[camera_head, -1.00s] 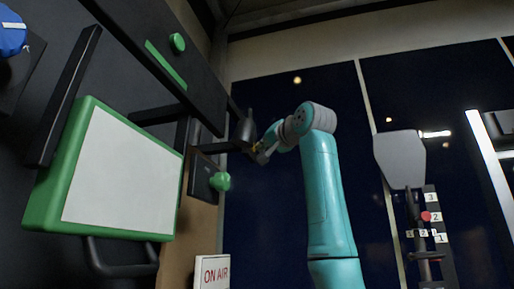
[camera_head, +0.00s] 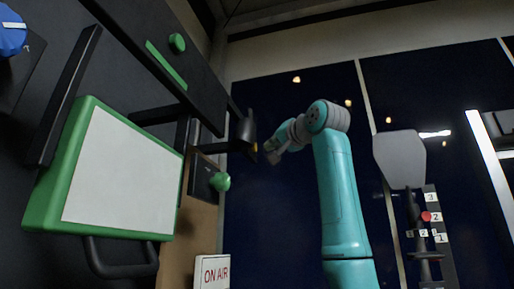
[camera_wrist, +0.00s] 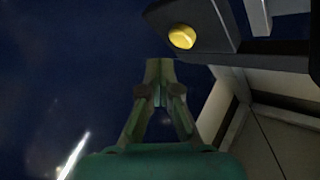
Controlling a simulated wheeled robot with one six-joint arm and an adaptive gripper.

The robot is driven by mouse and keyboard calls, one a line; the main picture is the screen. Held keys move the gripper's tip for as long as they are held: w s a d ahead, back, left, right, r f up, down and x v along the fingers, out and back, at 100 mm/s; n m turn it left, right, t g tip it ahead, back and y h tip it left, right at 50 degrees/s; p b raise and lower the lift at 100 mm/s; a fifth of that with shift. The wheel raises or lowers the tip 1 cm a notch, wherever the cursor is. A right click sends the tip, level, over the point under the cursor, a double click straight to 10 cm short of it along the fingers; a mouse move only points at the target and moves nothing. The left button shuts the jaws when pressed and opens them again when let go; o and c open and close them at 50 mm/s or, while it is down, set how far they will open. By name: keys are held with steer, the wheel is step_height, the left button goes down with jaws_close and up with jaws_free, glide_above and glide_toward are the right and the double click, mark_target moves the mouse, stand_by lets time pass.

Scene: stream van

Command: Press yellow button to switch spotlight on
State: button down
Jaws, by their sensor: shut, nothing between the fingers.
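The yellow button (camera_wrist: 182,37) is round and sits on a dark housing (camera_wrist: 212,22) at the top of the wrist view. In the head view a small yellow spot (camera_head: 254,147) shows at the edge of a dark lamp-like fixture (camera_head: 243,130), likely the same button. My gripper (camera_head: 270,155) is just right of that fixture, with a small gap between them. In the wrist view the fingertips (camera_wrist: 158,68) are together and empty, below and left of the button, apart from it in the picture. I see no light beam from the fixture.
A green-framed white panel (camera_head: 120,175) fills the left side. A green knob (camera_head: 220,181) on a dark box is below the fixture. A grey-headed stand (camera_head: 400,160) is at right. Open space lies around my arm.

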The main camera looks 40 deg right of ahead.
steer(key=shift+s+d, duration=0.65)
steer(key=shift+s, duration=0.2)
steer(key=shift+s+d, duration=0.6)
steer(key=shift+s, duration=0.2)
